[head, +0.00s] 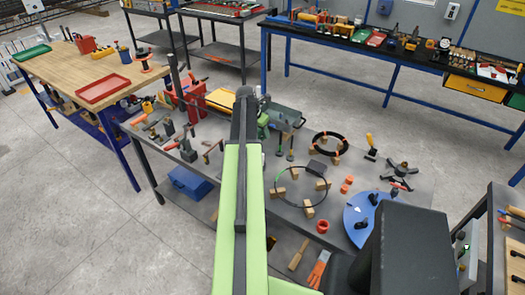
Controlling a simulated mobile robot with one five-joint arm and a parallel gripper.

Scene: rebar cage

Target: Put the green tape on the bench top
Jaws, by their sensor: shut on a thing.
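My arm, green with a dark stripe, reaches up the middle of the picture and ends in a dark rounded joint over the grey bench. My gripper cannot be made out; it seems hidden behind the arm, so what it holds does not show. A small green object (263,128) shows just right of the arm's far end, partly covered; I cannot tell whether it is the green tape. The grey bench top (340,225) in front of me is crowded. A wooden bench top (84,72) stands at the upper left.
The wooden bench carries red (103,89) and green (31,52) trays. Open floor lies at the left.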

